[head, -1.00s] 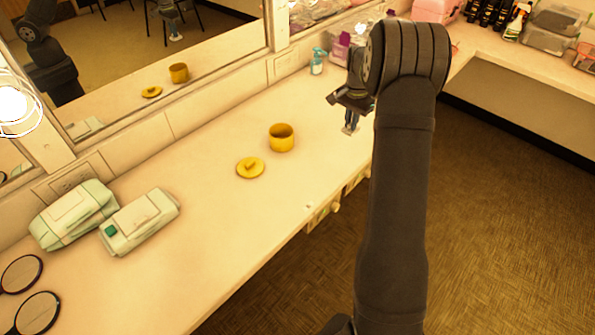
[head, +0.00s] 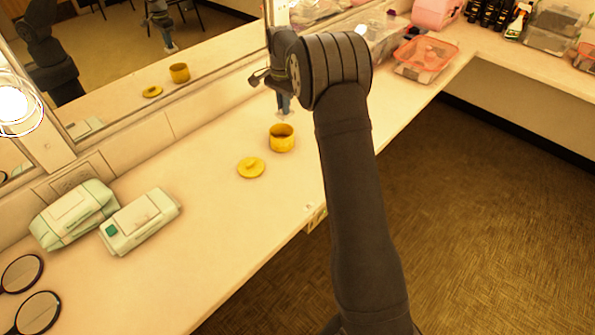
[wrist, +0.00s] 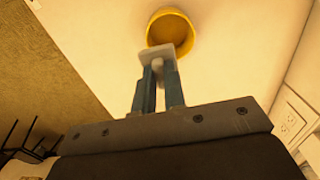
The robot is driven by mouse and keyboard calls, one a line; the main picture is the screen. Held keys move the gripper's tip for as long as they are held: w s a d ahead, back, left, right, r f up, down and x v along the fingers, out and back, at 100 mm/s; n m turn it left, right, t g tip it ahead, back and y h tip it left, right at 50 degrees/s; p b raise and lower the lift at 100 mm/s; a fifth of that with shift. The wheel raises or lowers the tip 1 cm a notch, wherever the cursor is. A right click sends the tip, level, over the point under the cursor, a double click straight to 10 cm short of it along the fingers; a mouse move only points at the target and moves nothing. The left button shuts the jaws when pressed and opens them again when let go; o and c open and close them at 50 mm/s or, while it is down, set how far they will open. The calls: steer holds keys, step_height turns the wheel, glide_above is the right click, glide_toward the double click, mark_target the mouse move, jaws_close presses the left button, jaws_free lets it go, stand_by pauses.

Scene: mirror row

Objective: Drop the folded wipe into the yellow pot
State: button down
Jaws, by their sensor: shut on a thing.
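The yellow pot (head: 281,139) stands open on the counter, with its yellow lid (head: 250,168) lying beside it to the left. My gripper (head: 285,108) is above the counter, just behind the pot in the head view. In the wrist view, my gripper (wrist: 158,85) is shut on the folded wipe (wrist: 157,53), a small whitish piece at the fingertips. The pot also shows in the wrist view (wrist: 171,30), just beyond the wipe, which overlaps its near rim. The wipe is held above the counter and looks apart from the pot.
Two pale green wipe packs (head: 72,214) and (head: 140,221) lie on the counter at left, near two round hand mirrors (head: 38,312). A large wall mirror (head: 120,50) runs along the back. An orange-red basket (head: 425,58) stands at the far right. The counter in front of the pot is clear.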

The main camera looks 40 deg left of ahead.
steer(key=shift+f, duration=1.35)
steer(key=c, duration=1.4)
jaws_free()
step_height(320, 180, up, 18)
steer(key=shift+f, duration=0.25)
